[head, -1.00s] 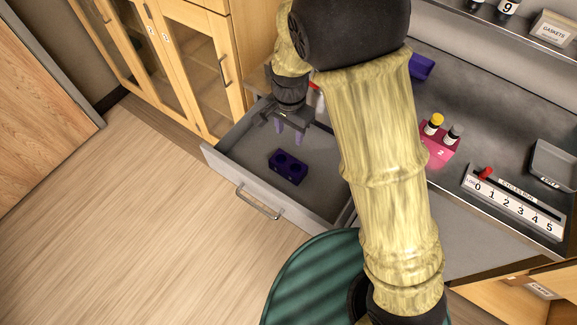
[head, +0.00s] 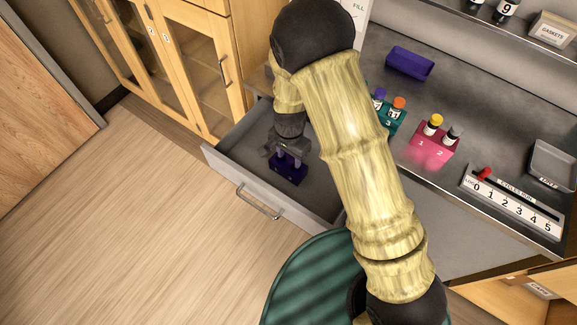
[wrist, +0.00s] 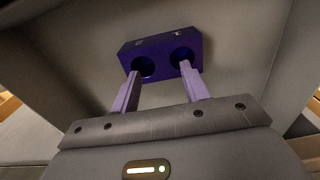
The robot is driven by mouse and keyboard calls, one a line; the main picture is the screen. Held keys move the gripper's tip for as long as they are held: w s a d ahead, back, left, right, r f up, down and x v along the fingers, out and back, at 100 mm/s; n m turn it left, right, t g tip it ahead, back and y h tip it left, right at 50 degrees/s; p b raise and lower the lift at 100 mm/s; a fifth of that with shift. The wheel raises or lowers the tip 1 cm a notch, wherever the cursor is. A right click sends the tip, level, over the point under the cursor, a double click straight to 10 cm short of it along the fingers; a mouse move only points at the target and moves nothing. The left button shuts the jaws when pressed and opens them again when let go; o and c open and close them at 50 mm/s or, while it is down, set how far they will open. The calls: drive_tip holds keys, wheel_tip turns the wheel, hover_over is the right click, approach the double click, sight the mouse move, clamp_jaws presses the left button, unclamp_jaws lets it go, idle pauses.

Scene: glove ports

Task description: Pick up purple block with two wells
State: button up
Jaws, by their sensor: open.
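The purple block with two wells (head: 288,174) lies in the open grey drawer (head: 232,171). In the wrist view the block (wrist: 160,48) shows two round dark wells on the side facing me. My gripper (head: 289,163) is down in the drawer at the block. In the wrist view its two light purple fingers (wrist: 160,72) are apart, with their tips over or in front of the two wells. I cannot tell whether the tips touch the block or reach into the wells. Part of the block is hidden behind the fingers in the head view.
Drawer walls surround my gripper. On the counter stand another purple block (head: 409,63), a teal holder (head: 391,119) and a pink holder (head: 433,142) with capped vials, a number strip (head: 514,200) and a grey tray (head: 553,162). A wooden cabinet (head: 190,55) stands behind the drawer.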

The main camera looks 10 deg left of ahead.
sight(288, 163)
drive_tip(key=shift+a+f+p, duration=0.2)
drive_tip(key=shift+f+p, duration=0.3)
drive_tip(key=shift+f, duration=2.1)
clamp_jaws()
